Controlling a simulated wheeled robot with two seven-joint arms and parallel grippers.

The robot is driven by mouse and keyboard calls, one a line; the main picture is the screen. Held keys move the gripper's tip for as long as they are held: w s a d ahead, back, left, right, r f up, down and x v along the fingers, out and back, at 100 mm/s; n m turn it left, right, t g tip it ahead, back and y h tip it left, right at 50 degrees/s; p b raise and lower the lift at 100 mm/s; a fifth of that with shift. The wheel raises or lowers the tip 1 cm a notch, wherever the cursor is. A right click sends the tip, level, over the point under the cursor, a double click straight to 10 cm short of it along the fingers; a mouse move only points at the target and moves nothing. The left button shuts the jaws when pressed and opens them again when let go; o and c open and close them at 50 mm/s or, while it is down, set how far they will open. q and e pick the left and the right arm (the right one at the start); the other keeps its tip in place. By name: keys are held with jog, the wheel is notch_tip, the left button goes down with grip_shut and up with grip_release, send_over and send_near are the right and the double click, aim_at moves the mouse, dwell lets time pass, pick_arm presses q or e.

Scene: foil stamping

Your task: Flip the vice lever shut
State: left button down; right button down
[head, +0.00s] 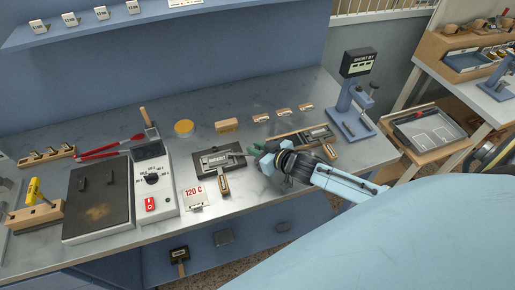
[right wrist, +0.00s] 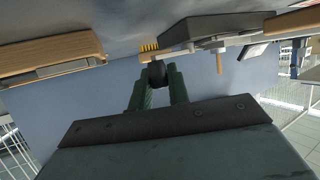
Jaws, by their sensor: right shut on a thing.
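The vice (head: 220,158) is a dark block with pale lettering on the bench, left of my right gripper (head: 252,149). In the right wrist view a dark body (right wrist: 215,28) with a pale metal bar beside it appears to be the vice. My right gripper's green fingers (right wrist: 157,82) are shut on a round black knob (right wrist: 157,72), which appears to be the end of the vice lever. The fingers hide part of the knob, and the lever's angle is hard to tell. My left gripper is out of view.
A grey tool with a wooden handle (head: 305,136) lies just right of my right gripper. A blue press (head: 350,108) stands beyond it. The bench front is partly clear.

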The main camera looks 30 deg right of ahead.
jog(key=shift+w+d+n+g+y, duration=0.25)
jog(key=shift+w+n+y, duration=0.25)
jog(key=shift+n+y, duration=0.5)
jog(key=shift+w+n+g+y+b, duration=0.3)
jog(key=shift+n+y+b, duration=0.2)
jog(key=shift+y+b, duration=0.1)
jog(key=shift+w+n+g+y+b, duration=0.2)
jog(key=shift+n+g+y+b, duration=0.05)
jog(key=shift+n+y+b, duration=0.3)
jog(key=shift+d, duration=0.1)
jog(key=c, duration=1.3)
grip_release()
jog(key=shift+c, duration=0.2)
jog(key=shift+d, duration=0.1)
jog(key=v, duration=1.3)
jog(key=shift+r+p, duration=0.15)
jog(key=shift+p, duration=0.25)
